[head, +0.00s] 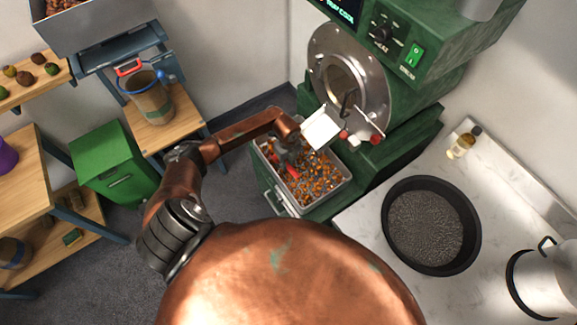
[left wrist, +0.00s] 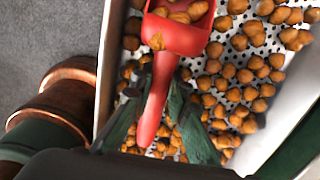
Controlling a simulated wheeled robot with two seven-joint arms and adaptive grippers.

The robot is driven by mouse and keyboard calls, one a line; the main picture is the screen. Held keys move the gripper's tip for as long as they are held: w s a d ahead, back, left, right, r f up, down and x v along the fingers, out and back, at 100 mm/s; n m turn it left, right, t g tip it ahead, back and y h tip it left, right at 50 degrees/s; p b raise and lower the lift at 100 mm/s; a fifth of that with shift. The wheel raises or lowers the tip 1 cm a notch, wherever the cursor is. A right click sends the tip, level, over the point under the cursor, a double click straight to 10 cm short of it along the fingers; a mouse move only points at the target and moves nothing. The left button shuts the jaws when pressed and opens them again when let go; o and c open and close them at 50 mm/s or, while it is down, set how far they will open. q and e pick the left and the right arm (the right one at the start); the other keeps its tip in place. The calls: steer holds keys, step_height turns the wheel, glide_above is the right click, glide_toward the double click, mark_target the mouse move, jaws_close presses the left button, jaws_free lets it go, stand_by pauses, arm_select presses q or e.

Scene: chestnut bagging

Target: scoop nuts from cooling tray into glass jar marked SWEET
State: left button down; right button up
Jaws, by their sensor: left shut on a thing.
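The cooling tray (head: 347,178), a metal box with a perforated floor, holds many brown-orange nuts below the green roaster. Its rim also shows in the left wrist view (left wrist: 112,60). My left gripper (left wrist: 158,105) is shut on the handle of a red scoop (left wrist: 180,36), with some nuts in the scoop's bowl. In the head view the gripper (head: 286,150) reaches over the tray and the red scoop (head: 292,172) is partly hidden among the nuts. A jar-like container (head: 154,104) stands on a wooden shelf at the left; I cannot read SWEET on it. My right gripper is out of view.
The green roaster (head: 400,80) with its round metal door stands right behind the tray. A dark round pan (head: 432,268) and a small bottle (head: 464,142) are on the pale counter at the right. A green cabinet (head: 113,165) and wooden shelves fill the left side.

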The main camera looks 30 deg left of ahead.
arm_select(q)
step_height(320, 180, up, 2)
steer(key=shift+d+t+y+p, duration=0.1)
steer(key=shift+t+y+p, duration=0.3)
steer(key=shift+y+p, duration=0.55)
steer(key=r+p, duration=0.1)
steer(key=d+r+p, duration=0.1)
steer(key=r+p, duration=0.1)
steer(key=s+d+r+p, duration=0.1)
steer(key=r+p, duration=0.1)
steer(key=shift+d, duration=0.1)
steer(key=shift+f, duration=0.1)
